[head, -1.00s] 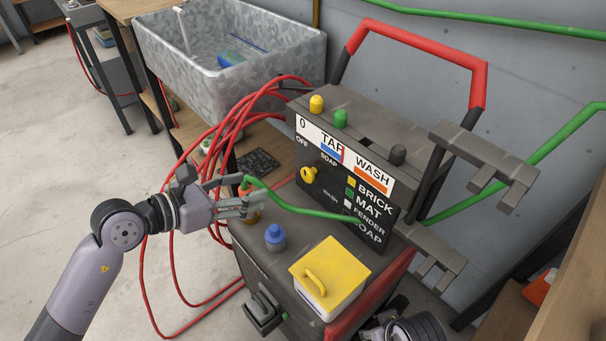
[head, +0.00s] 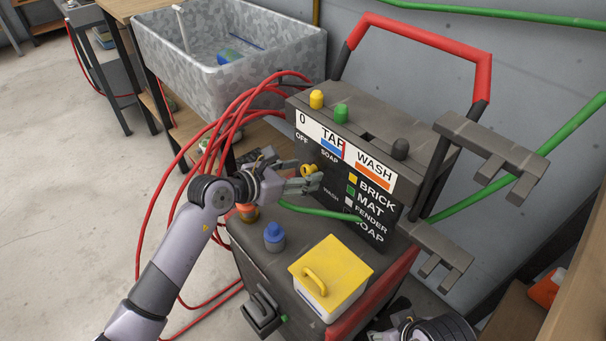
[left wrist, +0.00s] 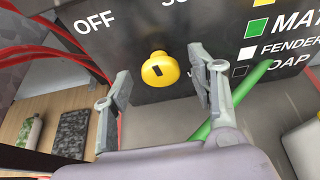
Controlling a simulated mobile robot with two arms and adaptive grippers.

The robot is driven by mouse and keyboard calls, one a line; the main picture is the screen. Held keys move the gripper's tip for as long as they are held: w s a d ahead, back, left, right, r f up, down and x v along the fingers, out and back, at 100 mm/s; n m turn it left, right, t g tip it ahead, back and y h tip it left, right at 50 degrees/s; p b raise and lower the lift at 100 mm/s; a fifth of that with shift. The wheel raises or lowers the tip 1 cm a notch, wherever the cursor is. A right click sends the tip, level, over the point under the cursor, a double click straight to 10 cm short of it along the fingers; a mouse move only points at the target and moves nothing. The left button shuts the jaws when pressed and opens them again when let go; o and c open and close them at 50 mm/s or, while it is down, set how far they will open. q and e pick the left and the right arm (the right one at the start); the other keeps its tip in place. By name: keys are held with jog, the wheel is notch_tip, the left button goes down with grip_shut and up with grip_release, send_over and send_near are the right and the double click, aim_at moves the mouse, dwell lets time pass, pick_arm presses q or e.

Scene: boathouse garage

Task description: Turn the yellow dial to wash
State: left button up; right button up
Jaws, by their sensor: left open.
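The yellow dial (head: 308,169) is on the dark front panel (head: 345,178) of the washer unit, among small labels OFF, SOAP and WASH. In the left wrist view the dial (left wrist: 160,70) is a round knob with a black mark on its face. The OFF label is at its upper left; the small WASH label is largely hidden by a finger. My left gripper (head: 284,172) is open in front of the panel. In the left wrist view its fingers (left wrist: 158,80) are on either side of the dial, without clear contact. A dark part at the bottom right edge looks like my right gripper (head: 392,334), mostly cut off.
Below the panel are a blue-capped bottle (head: 274,237), an orange-topped jar (head: 247,212) and a yellow-lidded box (head: 331,278). A green hose (head: 325,212) passes just under the gripper. Red hoses (head: 212,130) loop at left. Grey brackets (head: 490,155) stick out at right.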

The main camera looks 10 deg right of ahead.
pick_arm(q)
jog(key=shift+w+d+f, duration=0.2)
jog(key=shift+w+d, duration=0.1)
jog(key=shift+d, duration=0.1)
jog(key=c, duration=1.1)
jog(key=shift+c, duration=0.2)
